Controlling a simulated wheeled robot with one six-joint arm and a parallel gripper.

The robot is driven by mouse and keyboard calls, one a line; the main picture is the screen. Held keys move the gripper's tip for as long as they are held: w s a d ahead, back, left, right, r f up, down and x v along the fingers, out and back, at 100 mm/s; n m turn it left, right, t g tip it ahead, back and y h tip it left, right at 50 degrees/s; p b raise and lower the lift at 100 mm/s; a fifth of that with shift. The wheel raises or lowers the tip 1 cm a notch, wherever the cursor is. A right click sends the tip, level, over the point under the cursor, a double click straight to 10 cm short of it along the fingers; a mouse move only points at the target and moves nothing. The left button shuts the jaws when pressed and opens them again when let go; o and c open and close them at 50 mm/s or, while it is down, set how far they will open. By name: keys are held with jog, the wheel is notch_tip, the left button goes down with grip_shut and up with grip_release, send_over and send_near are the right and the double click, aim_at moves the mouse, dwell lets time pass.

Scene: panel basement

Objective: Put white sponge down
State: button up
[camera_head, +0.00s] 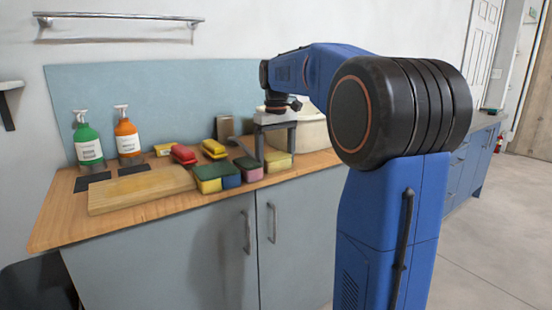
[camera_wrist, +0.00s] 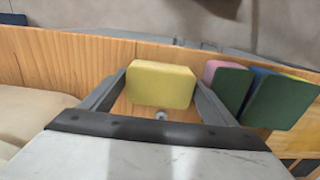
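The sponge at my gripper looks pale yellow rather than white. It is at the right end of a row of sponges in the head view (camera_head: 279,162) and in the middle of the wrist view (camera_wrist: 161,84). My gripper (camera_head: 274,148) points down over it, and in the wrist view my gripper (camera_wrist: 160,78) has one fingertip against each side of the sponge. The sponge is at the level of the wooden counter (camera_head: 140,212), close to its front edge. Whether its underside touches the wood is hidden.
A pink-green sponge (camera_head: 249,170) and a blue-green sponge (camera_head: 231,178) are just left, beside a yellow-green one (camera_head: 208,182). Red-yellow sponges (camera_head: 183,154) lie behind. A cutting board (camera_head: 140,189), green bottle (camera_head: 87,143) and orange bottle (camera_head: 127,140) stand further left. A pale basin (camera_head: 309,130) is behind my gripper.

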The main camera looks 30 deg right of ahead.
aim_at(276, 156)
notch_tip(276, 156, up, 12)
jog(key=shift+r, duration=0.15)
dwell(0.5)
jog(key=s+a+f+t, duration=0.1)
jog(key=s+a+f, duration=0.45)
jog(key=s, duration=0.25)
jog(key=s+a+f+t, duration=0.1)
jog(key=s+a+f, duration=0.4)
jog(key=s+f, duration=0.15)
jog(key=s+a+f+t, duration=0.1)
jog(key=s+a+f, duration=0.1)
jog(key=s+f, duration=0.5)
jog(key=s+a+f+t, duration=0.1)
jog(key=s+a+f, duration=0.2)
jog(key=s+f, duration=0.5)
notch_tip(276, 156, down, 3)
jog(key=shift+s+a+f+t, duration=0.15)
jog(key=shift+s+t, duration=0.1)
jog(key=shift+t, duration=0.15)
